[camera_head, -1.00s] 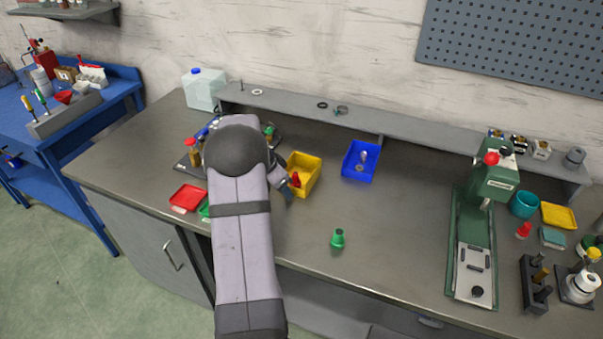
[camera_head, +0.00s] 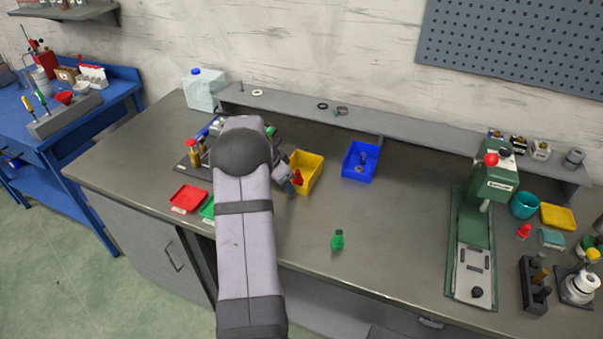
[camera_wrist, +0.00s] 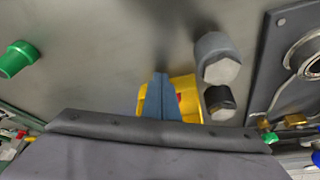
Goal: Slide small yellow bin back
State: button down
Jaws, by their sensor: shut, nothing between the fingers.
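The small yellow bin (camera_head: 309,170) stands on the bench left of the middle, with a red part (camera_head: 297,178) in it. My arm hides part of its left side. My gripper (camera_head: 291,188) is shut and empty, its blue-grey fingertips low at the bin's near left side. In the wrist view, my gripper's fingers (camera_wrist: 160,95) are together in front of the yellow bin (camera_wrist: 190,112) and cover part of it. I cannot tell whether they touch it.
A blue bin (camera_head: 349,166) stands right of the yellow one, with a long grey shelf (camera_head: 420,133) behind both. A green part (camera_head: 338,240) stands in front. A red tray (camera_head: 188,198) lies left of my arm. A green press (camera_head: 470,240) is at right.

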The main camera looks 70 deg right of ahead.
aim_at(297, 175)
jog(key=shift+d, duration=0.15)
jog(key=shift+d, duration=0.85)
jog(key=shift+d, duration=0.15)
jog(key=shift+s+d+p, duration=0.1)
jog(key=shift+d+p, duration=0.3)
jog(key=shift+d, duration=0.45)
jog(key=shift+d, duration=0.15)
jog(key=shift+d+p, duration=0.3)
jog(key=shift+d, duration=0.55)
jog(key=shift+d, duration=0.15)
jog(key=shift+d+p, duration=0.35)
jog(key=shift+d, duration=0.5)
jog(key=shift+d, duration=0.15)
